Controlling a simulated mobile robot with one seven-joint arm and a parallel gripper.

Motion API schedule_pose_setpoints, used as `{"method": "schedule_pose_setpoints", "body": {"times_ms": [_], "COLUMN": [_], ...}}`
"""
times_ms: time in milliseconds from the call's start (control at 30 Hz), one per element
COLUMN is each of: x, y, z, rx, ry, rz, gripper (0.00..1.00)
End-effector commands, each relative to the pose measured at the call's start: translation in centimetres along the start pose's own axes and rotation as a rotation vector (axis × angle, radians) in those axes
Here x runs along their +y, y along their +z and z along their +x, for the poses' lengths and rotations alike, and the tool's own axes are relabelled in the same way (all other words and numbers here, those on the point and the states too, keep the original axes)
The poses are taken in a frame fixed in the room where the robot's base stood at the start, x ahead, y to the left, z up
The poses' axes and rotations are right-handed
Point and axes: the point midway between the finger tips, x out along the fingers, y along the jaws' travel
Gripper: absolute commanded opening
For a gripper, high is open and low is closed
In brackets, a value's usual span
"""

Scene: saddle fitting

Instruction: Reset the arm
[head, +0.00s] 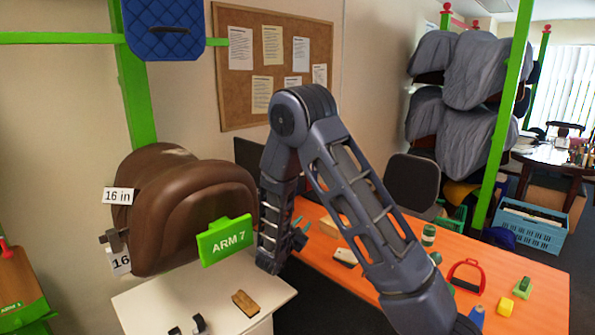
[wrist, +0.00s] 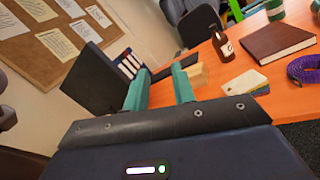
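My gripper (wrist: 160,88) shows in the wrist view with its two teal fingers apart and nothing between them. In the head view my gripper (head: 301,233) is partly hidden behind my own arm, with teal fingertips showing just right of the forearm. My arm is raised and bent at the elbow in the middle of the head view. The gripper appears to be above or near the left end of the orange table (head: 345,287); its exact height I cannot tell.
A brown saddle (head: 195,210) with a green ARM 7 sign (head: 225,241) stands close left of my arm. A white stand (head: 170,297) holds a brush (head: 245,303). A red stirrup (head: 467,277) and a bottle (wrist: 222,46) are on the table.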

Motion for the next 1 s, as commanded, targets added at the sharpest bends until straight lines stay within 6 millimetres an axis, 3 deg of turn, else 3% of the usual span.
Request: {"method": "schedule_pose_setpoints", "body": {"times_ms": [200, 467, 733, 1000], "x": [-4.5, -10.7, -16.9, -21.7], "y": [6.7, 13.8, 19.9, 24.7], "z": [3.5, 5.3, 4.8, 2.4], "rx": [-0.024, -0.031, -0.020, 0.006], "ry": [-0.257, -0.569, -0.869, -1.129], "rz": [0.100, 0.252, 0.445, 0.676], "gripper": [0.26, 0.26, 0.26, 0.26]}}
